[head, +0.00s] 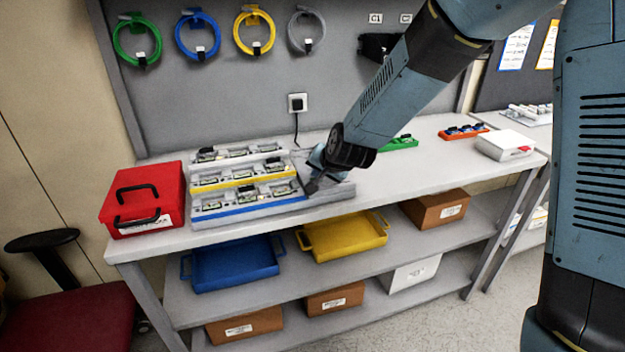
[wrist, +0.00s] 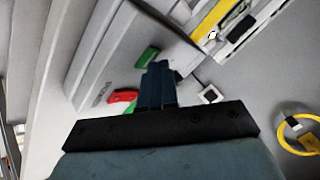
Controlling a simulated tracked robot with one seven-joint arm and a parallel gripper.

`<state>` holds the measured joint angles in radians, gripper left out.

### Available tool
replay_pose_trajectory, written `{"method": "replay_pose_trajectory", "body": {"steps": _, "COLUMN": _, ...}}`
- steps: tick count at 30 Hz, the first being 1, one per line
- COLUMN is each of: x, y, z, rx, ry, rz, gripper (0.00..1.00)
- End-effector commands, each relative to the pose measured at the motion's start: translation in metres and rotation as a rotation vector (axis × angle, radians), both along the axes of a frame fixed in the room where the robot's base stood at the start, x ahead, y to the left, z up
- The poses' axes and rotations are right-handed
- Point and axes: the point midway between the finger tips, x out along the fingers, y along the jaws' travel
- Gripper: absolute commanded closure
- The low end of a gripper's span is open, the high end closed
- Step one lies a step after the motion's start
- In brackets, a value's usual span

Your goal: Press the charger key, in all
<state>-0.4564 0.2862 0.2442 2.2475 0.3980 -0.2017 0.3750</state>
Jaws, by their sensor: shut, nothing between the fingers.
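The stepped grey charger (head: 250,211) stands on the bench with rows of small units and blue and yellow stripes. My gripper (head: 311,186) is shut and empty, its tip low over the charger's right end. In the wrist view the closed fingers (wrist: 158,72) point at the charger's grey surface. A red key (wrist: 123,96) lies just left of the fingers, with some green beside it and blurred lettering nearby. A green rectangle (wrist: 147,56) shows just beyond the fingertips. I cannot tell whether the fingers touch either one. The head view does not show these keys clearly.
A red case (head: 142,200) stands left of the charger. A green tray (head: 400,143) and a white box (head: 504,144) stand to the right. A wall socket (head: 298,102) with a cord is behind. Coiled cables hang on the back panel.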

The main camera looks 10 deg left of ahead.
Motion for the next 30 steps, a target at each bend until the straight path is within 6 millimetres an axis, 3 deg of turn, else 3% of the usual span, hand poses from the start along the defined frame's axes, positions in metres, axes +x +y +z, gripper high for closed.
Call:
{"method": "replay_pose_trajectory", "body": {"steps": 14, "x": 0.0, "y": 0.0, "z": -0.002, "rx": -0.001, "ry": 0.001, "rz": 0.0, "gripper": 1.0}}
{"method": "replay_pose_trajectory", "body": {"steps": 30, "x": 0.0, "y": 0.0, "z": 0.015, "rx": 0.0, "ry": 0.0, "rz": 0.0, "gripper": 1.0}}
